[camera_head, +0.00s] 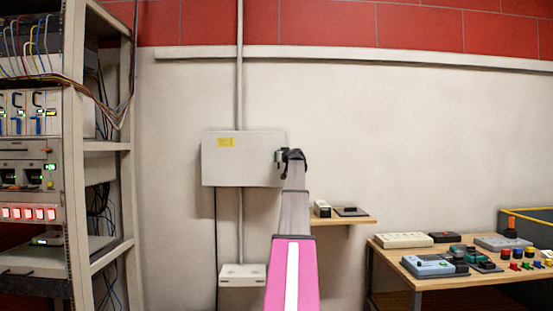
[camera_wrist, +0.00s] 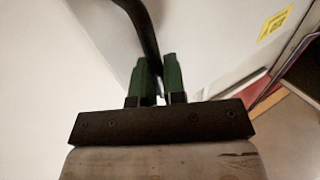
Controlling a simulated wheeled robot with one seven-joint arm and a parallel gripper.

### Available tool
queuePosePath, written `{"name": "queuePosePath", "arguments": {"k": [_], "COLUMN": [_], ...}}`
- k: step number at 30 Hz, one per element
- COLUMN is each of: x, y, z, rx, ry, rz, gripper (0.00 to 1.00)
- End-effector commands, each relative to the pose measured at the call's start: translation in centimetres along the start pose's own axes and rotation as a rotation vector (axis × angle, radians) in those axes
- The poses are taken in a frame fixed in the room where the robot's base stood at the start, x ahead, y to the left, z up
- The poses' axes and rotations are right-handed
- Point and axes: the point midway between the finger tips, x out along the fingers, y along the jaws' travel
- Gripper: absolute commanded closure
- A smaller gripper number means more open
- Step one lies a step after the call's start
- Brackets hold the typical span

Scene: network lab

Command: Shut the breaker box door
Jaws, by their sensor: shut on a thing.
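The breaker box (camera_head: 240,182) is a light grey box on the wall, left of centre in the head view. Its door (camera_head: 232,162) has a yellow label at the upper left and faces me; whether it is fully flush is hard to tell. My gripper (camera_head: 283,158) is at the door's right edge. In the wrist view, the green fingers of my gripper (camera_wrist: 158,76) are closed around the lower end of a dark curved handle (camera_wrist: 142,28). The pale door (camera_wrist: 215,35) with its yellow label fills the upper right there. The fingertips are partly hidden by the handle.
A small wooden shelf (camera_head: 352,220) with two devices is right of and below the box. A workbench (camera_head: 440,283) with several instruments stands at the right. An equipment rack (camera_head: 76,150) stands at the left. The wall right of the box is bare.

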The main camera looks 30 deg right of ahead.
Motion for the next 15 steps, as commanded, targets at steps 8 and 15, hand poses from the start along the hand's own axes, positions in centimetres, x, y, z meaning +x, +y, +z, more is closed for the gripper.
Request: {"name": "queuePosePath", "arguments": {"k": [8, 15], "x": [2.8, 3.5], "y": [1.9, 2.4], "z": [0.0, 0.0], "rx": [0.006, 0.005], "ry": [-0.002, -0.002], "rz": [-0.075, -0.096], "gripper": [1.0, 1.0]}}
